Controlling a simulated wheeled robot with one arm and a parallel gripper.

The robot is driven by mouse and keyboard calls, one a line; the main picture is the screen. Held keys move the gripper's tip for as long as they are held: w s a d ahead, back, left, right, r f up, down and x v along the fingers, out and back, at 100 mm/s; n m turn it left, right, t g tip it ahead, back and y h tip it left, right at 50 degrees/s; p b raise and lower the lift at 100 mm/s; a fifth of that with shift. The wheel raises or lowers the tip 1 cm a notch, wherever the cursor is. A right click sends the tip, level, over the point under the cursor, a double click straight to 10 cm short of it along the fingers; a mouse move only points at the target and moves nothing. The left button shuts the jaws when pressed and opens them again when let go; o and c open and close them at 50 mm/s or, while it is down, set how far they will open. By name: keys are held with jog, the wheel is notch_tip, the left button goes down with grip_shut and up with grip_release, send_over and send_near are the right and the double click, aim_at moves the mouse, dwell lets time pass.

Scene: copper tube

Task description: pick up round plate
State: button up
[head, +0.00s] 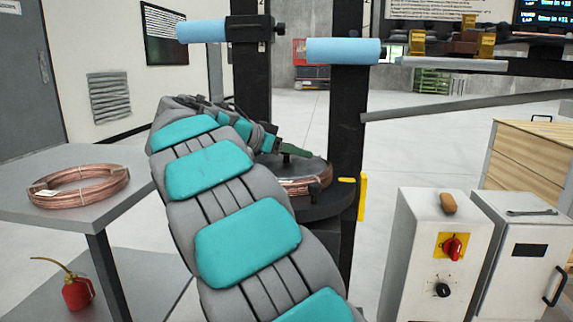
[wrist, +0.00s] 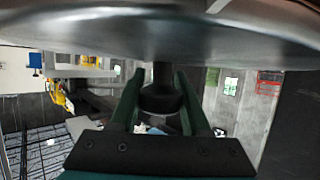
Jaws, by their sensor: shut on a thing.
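The round plate (head: 313,169) is a grey metal disc, seen in the head view beyond my arm with copper tube showing just under its rim. In the wrist view the plate (wrist: 240,35) fills the top of the picture as a shiny curved surface. A dark round knob (wrist: 161,78) stands out from its middle. My gripper (wrist: 160,98) has its two dark green fingers on either side of that knob, shut on it. In the head view my gripper (head: 296,150) is a small green shape at the plate's centre, partly hidden by my arm.
A dark post (head: 347,130) with blue rollers (head: 345,51) rises beside the plate. A grey table (head: 110,205) at left holds a copper coil (head: 78,187), with a red oil can (head: 77,291) below. A white control box (head: 418,250) stands at right.

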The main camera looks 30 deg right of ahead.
grip_shut()
jog(key=shift+r, duration=0.2)
dwell(0.3)
